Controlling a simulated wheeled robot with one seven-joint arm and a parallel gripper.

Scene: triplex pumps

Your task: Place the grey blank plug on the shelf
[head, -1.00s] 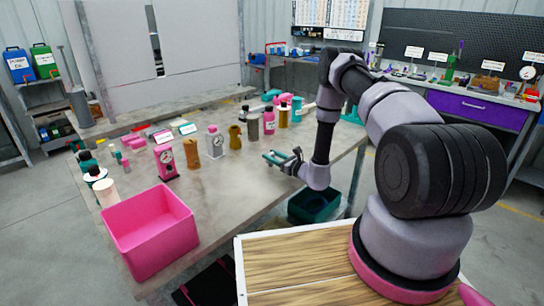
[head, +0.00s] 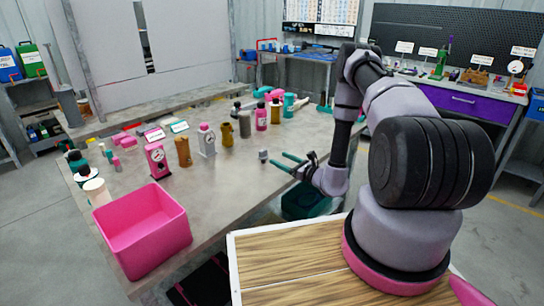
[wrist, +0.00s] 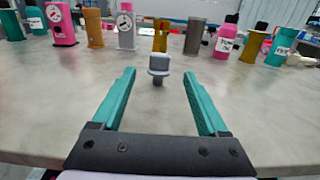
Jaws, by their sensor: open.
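The grey blank plug (head: 263,154) stands upright on the table near its front edge. In the wrist view the plug (wrist: 158,68) has a rounded top, a wide collar and a narrower stem. My gripper (head: 281,160) is open and empty, its teal fingers pointing at the plug from the right. In the wrist view the plug appears centred beyond the gap between the fingertips (wrist: 158,75), apart from both. A raised grey shelf (head: 170,104) runs along the back of the table; I cannot tell whether it is the shelf meant.
A pink open bin (head: 146,230) stands at the table's front left. A row of gauges, cylinders and bottles, including a pink gauge (head: 157,160) and a dark grey cylinder (head: 245,124), stands behind the plug. The tabletop around the plug is mostly clear.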

